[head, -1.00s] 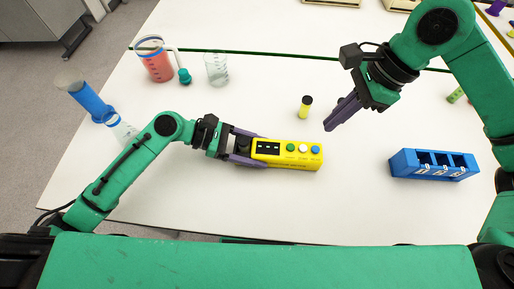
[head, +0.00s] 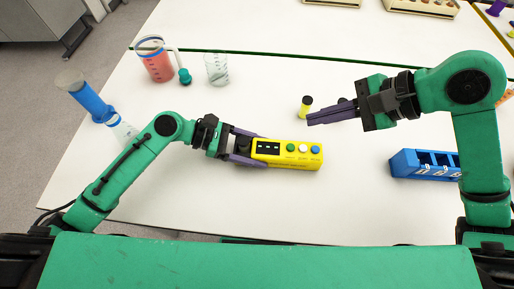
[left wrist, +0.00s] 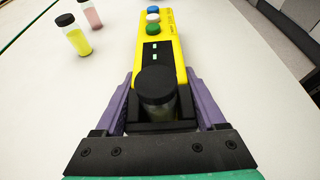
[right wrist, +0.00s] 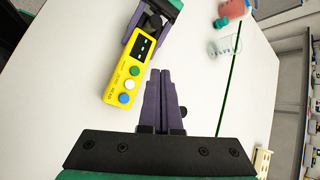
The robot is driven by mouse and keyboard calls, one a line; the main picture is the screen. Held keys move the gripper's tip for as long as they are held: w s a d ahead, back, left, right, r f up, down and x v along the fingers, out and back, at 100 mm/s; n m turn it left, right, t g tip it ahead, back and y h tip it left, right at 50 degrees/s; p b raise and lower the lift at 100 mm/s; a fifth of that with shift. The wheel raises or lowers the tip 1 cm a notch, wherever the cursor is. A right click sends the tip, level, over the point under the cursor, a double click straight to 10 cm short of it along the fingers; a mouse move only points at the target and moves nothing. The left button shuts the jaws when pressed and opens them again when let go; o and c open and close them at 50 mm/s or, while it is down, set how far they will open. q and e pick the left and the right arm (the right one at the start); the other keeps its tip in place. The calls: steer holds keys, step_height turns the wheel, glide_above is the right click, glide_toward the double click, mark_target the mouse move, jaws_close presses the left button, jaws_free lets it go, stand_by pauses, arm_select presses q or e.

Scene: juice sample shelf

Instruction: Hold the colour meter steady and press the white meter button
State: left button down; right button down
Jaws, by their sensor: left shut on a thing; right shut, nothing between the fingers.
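The yellow colour meter (head: 285,162) lies on the white table, with a dark display and green, white (head: 303,149) and blue buttons on top. My left gripper (head: 248,152) is shut on its left end. In the left wrist view a black-capped vial (left wrist: 156,88) stands in the meter's well between the fingers. My right gripper (head: 309,118) is shut and empty, beyond the meter and apart from it. In the right wrist view the white button (right wrist: 131,84) is left of the closed fingertips (right wrist: 160,72); nothing touches it.
A black-capped yellow vial (head: 305,108) stands close by the right fingertips; a pink vial (left wrist: 90,13) is near it. A blue rack (head: 420,166) is at right. The table in front of the meter is clear.

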mark_target(308, 150)
steer(key=f, duration=0.8)
steer(key=shift+w+d+f, duration=0.1)
steer(key=shift+d+f, duration=0.1)
steer(key=shift+f, duration=0.2)
stand_by(1.6)
steer(key=shift+f, duration=0.4)
steer(key=shift+r, duration=0.45)
